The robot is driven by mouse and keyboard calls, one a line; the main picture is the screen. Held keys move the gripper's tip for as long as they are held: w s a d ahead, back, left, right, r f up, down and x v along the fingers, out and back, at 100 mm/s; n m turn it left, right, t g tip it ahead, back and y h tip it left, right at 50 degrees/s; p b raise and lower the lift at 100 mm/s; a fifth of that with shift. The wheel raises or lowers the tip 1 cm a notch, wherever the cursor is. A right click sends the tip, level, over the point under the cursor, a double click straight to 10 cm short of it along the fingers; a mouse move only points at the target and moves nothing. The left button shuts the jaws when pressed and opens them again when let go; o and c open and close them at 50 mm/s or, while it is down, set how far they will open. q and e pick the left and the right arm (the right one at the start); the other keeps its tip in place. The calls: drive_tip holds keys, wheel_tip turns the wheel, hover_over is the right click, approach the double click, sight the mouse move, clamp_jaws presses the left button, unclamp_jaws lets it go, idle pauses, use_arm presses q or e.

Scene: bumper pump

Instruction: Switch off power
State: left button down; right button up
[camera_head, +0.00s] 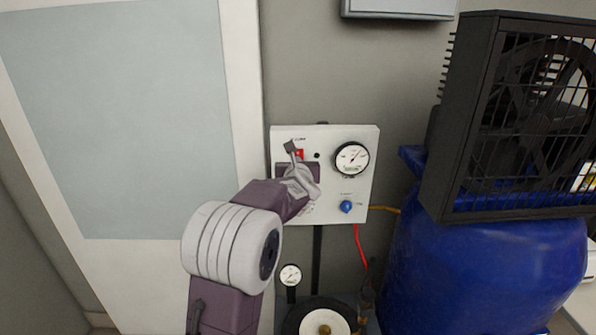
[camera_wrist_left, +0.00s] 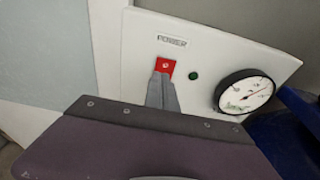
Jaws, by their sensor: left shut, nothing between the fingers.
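A white control panel (camera_head: 362,187) stands upright in front of the wall. Its red power switch plate (camera_head: 299,154) is at the upper left, partly hidden by my left gripper (camera_head: 291,147). In the left wrist view, the red switch plate (camera_wrist_left: 165,66) sits under a "POWER" label, just beyond the tips of my left gripper (camera_wrist_left: 161,80). The gripper is shut and empty, its fingertips over the lower part of the plate. I cannot tell whether they touch it. The switch position is not clear. My right gripper is not in view.
The panel also carries a round gauge (camera_head: 352,159) and a blue knob (camera_head: 346,207). A blue tank (camera_head: 470,270) with a dark fan unit (camera_head: 464,120) stands close on the right. A small gauge (camera_head: 290,275) is below the panel.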

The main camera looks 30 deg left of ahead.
use_arm(q)
drive_tip(key=s+d+r, duration=0.5)
drive_tip(key=s+d, duration=0.1)
drive_tip(key=s, duration=0.3)
drive_tip(key=s+d+f+m+g+h+b, duration=0.15)
drive_tip(key=d+f+m+b, duration=0.35)
drive_tip(key=f, duration=0.6)
drive_tip(key=s+d+f+m+g+h+b, duration=0.1)
drive_tip(key=d+f+m+h+b, duration=0.25)
drive_tip(key=f+m, duration=0.55)
drive_tip(key=s+d+f+m+g+h+b, duration=0.1)
drive_tip(key=s+d+f+m+h+b, duration=0.3)
drive_tip(key=f, duration=0.8)
drive_tip(key=s+d+f+m+g, duration=0.1)
drive_tip(key=s+f+m+g, duration=0.3)
drive_tip(key=m, duration=0.8)
drive_tip(key=s+d+f+m+g, duration=0.1)
drive_tip(key=s+f+m+g, duration=0.3)
drive_tip(key=s+f+m, duration=0.5)
drive_tip(key=s+m, duration=0.3)
drive_tip(key=s, duration=0.1)
drive_tip(key=shift+s+f+g+y+p, duration=0.15)
drive_tip(key=shift+s+g+y+p, duration=0.15)
drive_tip(key=shift+g+y, duration=0.1)
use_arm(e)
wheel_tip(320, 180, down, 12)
